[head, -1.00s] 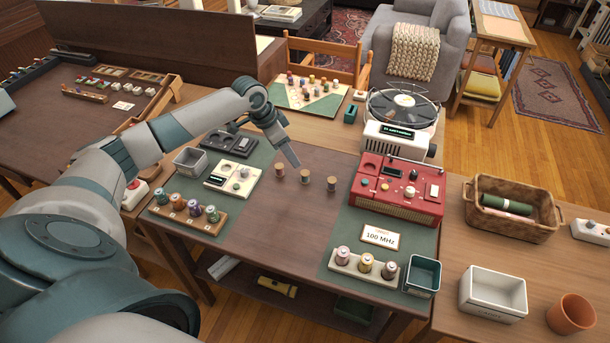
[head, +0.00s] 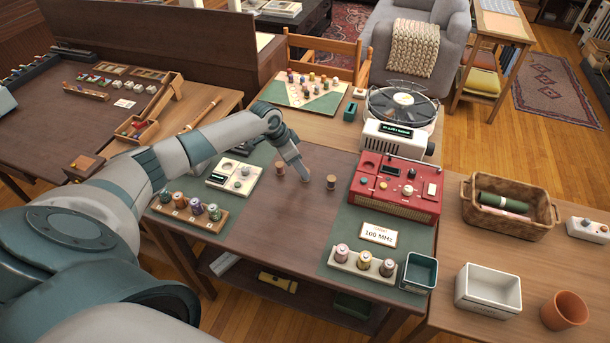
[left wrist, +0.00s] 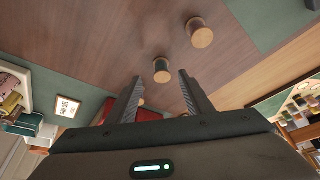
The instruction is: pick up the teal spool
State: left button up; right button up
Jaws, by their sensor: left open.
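In the left wrist view a small spool with a tan top and a dark teal-green side (left wrist: 162,70) stands on the brown table, beyond and between my fingertips. My left gripper (left wrist: 158,80) is open, with nothing between its fingers. In the head view my left gripper (head: 306,179) is low over the middle of a row of three spools and hides the middle one. A tan-topped spool (head: 280,168) stands to its left and another (head: 331,182) to its right. My right gripper is not in view.
A spool rack (head: 190,213) stands at the left and a white one (head: 362,263) at the front right. A red radio (head: 395,190) is right of the row. A teal bin (head: 418,272) stands near the front edge. The table in front of the row is clear.

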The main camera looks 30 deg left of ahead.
pick_arm(q)
jog(key=shift+w+d+f+p, duration=0.15)
jog(key=shift+w+f+p, duration=0.2)
jog(key=shift+f, duration=0.05)
jog(key=p+x, duration=0.1)
jog(key=x, duration=0.1)
jog(key=shift+w+f, duration=0.25)
jog(key=shift+w+d+f, duration=0.1)
jog(key=shift+w+f, duration=0.1)
jog(key=shift+f, duration=0.5)
jog(key=c, duration=1.1)
